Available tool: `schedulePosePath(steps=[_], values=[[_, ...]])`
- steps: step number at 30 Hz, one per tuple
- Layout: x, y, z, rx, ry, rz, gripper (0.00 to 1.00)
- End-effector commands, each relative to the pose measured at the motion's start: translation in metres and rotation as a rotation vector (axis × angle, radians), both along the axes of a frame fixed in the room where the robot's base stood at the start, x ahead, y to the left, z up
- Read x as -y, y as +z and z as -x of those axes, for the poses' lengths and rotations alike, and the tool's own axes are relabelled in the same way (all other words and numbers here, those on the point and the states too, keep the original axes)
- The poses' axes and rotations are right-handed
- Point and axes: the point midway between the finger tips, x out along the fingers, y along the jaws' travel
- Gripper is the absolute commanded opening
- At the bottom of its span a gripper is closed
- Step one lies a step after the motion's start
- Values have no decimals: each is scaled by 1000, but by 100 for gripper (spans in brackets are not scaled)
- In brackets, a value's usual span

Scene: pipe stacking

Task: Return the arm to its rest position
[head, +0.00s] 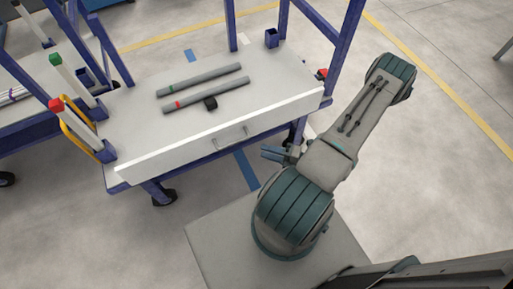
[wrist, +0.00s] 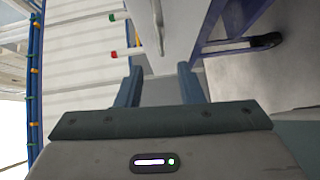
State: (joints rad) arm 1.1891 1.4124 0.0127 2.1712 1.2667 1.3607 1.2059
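My arm is folded up at the right in the head view, raised beside the cart. My gripper (head: 273,153) shows in part in front of the cart's front edge, with some of it hidden behind my arm. In the wrist view my gripper (wrist: 160,69) has its two blue-grey fingers apart, with nothing between them. Two grey pipes lie side by side on the cart top, clear of the gripper: one with a green band (head: 200,79) and one with a red band (head: 207,95).
The white-topped cart (head: 130,124) has blue posts and a raised white front board (head: 220,135). A small black block (head: 210,103) lies by the red-banded pipe. Open floor (head: 440,150) lies to the right.

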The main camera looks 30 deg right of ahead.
Motion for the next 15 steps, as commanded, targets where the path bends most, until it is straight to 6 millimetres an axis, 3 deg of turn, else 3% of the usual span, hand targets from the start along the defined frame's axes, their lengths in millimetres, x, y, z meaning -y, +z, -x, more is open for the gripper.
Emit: schedulePosePath(steps=[15], values=[[5, 1, 5, 0, 1, 0, 34]])
